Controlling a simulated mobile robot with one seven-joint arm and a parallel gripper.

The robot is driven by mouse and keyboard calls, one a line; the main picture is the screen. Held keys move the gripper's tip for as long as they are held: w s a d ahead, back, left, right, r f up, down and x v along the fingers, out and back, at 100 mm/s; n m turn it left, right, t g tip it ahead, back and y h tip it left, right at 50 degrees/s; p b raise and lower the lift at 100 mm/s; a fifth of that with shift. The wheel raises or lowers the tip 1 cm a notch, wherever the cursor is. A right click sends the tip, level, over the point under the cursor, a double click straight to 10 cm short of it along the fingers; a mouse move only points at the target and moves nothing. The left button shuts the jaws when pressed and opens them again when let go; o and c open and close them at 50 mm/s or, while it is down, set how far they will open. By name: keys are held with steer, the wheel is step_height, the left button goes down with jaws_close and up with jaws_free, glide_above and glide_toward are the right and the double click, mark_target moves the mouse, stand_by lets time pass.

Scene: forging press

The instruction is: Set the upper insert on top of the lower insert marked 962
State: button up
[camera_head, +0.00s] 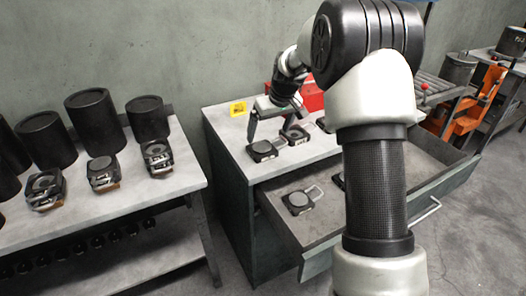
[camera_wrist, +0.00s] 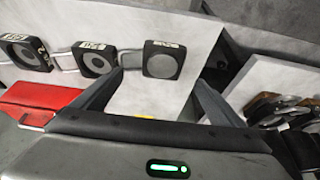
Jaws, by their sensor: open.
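My gripper (camera_head: 277,122) is open above the grey cabinet top. Its two fingers also show spread in the wrist view (camera_wrist: 158,80), with nothing visibly held. Three dark, squarish inserts with wire handles lie in a row there. The nearest insert (camera_head: 262,151) has a flat grey disc and shows between the fingertips in the wrist view (camera_wrist: 163,61). The middle insert (camera_head: 296,136) has a ring-like face and shows in the wrist view (camera_wrist: 97,59). The third insert (camera_wrist: 25,51) is at the far left there. Their pale labels are too small to read; I cannot tell which is 962.
The cabinet's open drawer (camera_head: 282,226) holds another dark insert (camera_head: 298,201). A red box (camera_head: 313,97) stands behind the inserts. A yellow label (camera_head: 238,108) lies on the cabinet top. The left bench (camera_head: 120,205) holds black cylinders (camera_head: 95,122) and several more inserts (camera_head: 103,172).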

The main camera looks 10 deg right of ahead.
mark_target(262, 147)
steer(key=x, duration=0.3)
steer(key=shift+w+f, duration=0.15)
steer(key=shift+f, duration=0.2)
steer(key=x, duration=0.5)
steer(key=shift+a+f+b, duration=0.15)
steer(key=shift+a+b, duration=0.1)
steer(key=shift+b, duration=0.15)
steer(key=shift+c, duration=0.2)
steer(key=c, duration=2.1)
steer(key=shift+r, duration=0.3)
